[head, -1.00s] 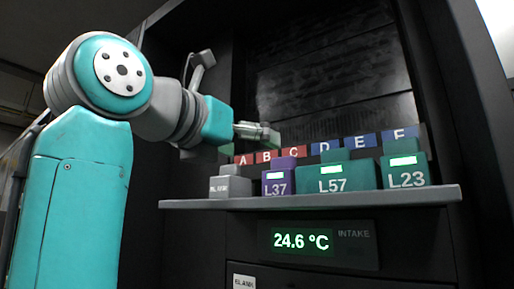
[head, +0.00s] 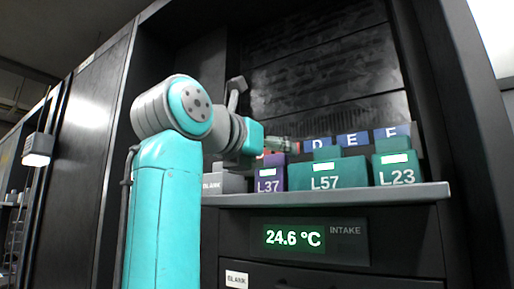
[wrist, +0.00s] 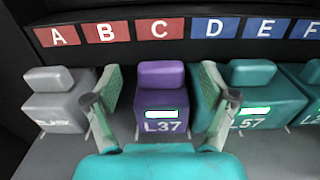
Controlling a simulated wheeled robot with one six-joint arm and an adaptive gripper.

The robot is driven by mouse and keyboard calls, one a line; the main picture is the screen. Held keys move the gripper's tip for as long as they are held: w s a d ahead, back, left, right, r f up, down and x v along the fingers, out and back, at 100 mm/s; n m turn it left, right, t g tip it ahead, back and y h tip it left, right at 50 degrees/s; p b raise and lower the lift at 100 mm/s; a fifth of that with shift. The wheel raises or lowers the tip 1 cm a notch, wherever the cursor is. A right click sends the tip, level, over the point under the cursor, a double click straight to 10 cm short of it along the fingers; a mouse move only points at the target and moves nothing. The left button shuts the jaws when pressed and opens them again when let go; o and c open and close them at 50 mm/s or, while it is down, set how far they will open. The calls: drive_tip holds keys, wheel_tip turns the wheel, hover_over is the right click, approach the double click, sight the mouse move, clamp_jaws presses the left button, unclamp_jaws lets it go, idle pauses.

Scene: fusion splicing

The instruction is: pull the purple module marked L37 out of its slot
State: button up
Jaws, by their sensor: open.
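The purple module marked L37 (wrist: 162,104) stands in its slot under the label C, centred in the wrist view. My gripper (wrist: 158,112) is open, with one finger on each side of L37. The left finger is between L37 and the grey module. The right finger is between L37 and the teal module L57. I cannot tell whether either finger touches L37. In the head view, my gripper (head: 284,146) shows just above L37.
The grey blank module (wrist: 58,102) is left of L37, and teal L57 (wrist: 258,98) is right of it, both close to my fingers. Teal L23 (head: 397,174) stands farther right. The shelf edge (head: 330,196) runs below, above a temperature display (head: 293,238).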

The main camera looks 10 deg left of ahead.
drive_tip(key=shift+x, duration=0.8)
drive_tip(key=c, duration=1.4)
drive_tip(key=shift+s, duration=0.1)
